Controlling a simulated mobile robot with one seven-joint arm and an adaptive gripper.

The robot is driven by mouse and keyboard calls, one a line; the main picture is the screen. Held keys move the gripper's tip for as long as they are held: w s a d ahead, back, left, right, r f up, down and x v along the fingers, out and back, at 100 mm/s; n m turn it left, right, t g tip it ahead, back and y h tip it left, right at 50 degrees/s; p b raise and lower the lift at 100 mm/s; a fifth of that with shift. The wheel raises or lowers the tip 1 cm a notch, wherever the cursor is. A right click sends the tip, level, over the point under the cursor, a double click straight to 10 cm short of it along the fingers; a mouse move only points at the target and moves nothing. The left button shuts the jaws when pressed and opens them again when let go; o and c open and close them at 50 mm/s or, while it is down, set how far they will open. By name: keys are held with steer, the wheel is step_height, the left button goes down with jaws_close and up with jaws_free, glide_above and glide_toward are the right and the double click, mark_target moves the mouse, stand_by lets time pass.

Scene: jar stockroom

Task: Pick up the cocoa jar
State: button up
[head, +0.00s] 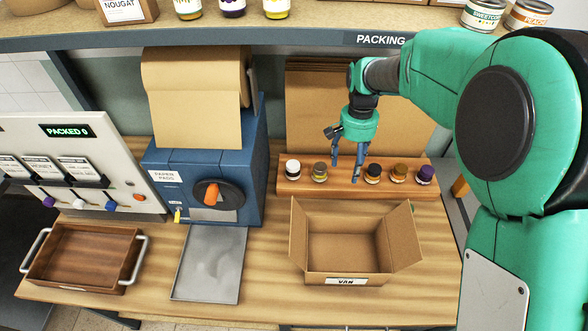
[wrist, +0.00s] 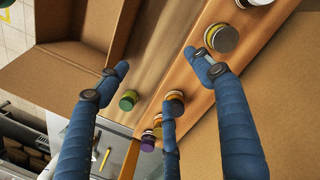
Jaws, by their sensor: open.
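A row of small jars stands on a wooden rack at the back of the bench. No label there is readable, so I cannot tell which is the cocoa jar. My gripper (head: 346,172) is open and empty, pointing down over the rack between the olive and dark lids.
An open cardboard box (head: 345,265) marked VAN stands in front of the rack. A green-lidded jar (wrist: 129,101) sits between box and rack. A blue paper machine (head: 205,165), metal tray (head: 208,265) and wooden tray (head: 80,255) are left. A shelf edge (head: 300,42) runs above.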

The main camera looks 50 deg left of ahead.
steer(key=n+y, duration=0.1)
steer(key=n, duration=0.1)
glide_above(293, 164)
steer(key=shift+t, duration=0.4)
step_height(293, 164, down, 6)
steer(key=shift+a+f+p, duration=0.1)
steer(key=shift+p, duration=0.35)
steer(key=shift+f, duration=0.1)
steer(key=shift+f, duration=1.1)
steer(key=shift+f+b, duration=0.75)
steer(key=shift+f, duration=1.8)
steer(key=shift+c, duration=0.3)
steer(key=c, duration=1.4)
